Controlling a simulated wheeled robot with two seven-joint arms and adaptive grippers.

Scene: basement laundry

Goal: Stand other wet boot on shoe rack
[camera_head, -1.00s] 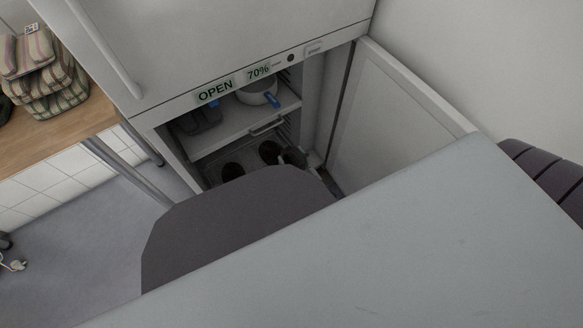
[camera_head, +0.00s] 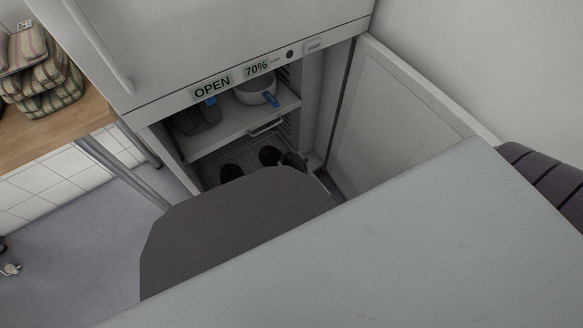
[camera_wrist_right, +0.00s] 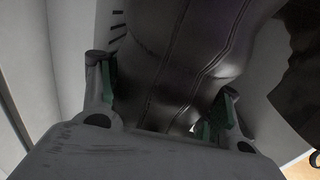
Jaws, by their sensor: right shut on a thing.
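Two dark boots stand side by side low in an open white cabinet in the head view, seen from above as dark ovals: a left boot (camera_head: 231,172) and a right boot (camera_head: 269,156). They are over a pale ribbed rack (camera_head: 206,176), mostly hidden by my own arm. My right gripper (camera_head: 292,162) is beside the right boot, partly hidden. In the right wrist view, my right gripper (camera_wrist_right: 165,100) is shut on a dark leather boot (camera_wrist_right: 185,65), with a green-padded finger on each side. Whether its sole touches the rack is hidden. My left gripper is not in view.
A shelf (camera_head: 235,132) above the boots holds a white pot (camera_head: 256,92) and a dark item (camera_head: 196,118). The open cabinet door (camera_head: 395,115) stands to the right. A wooden table (camera_head: 50,128) with striped cushions (camera_head: 45,75) is at left. The floor (camera_head: 75,225) there is mostly clear.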

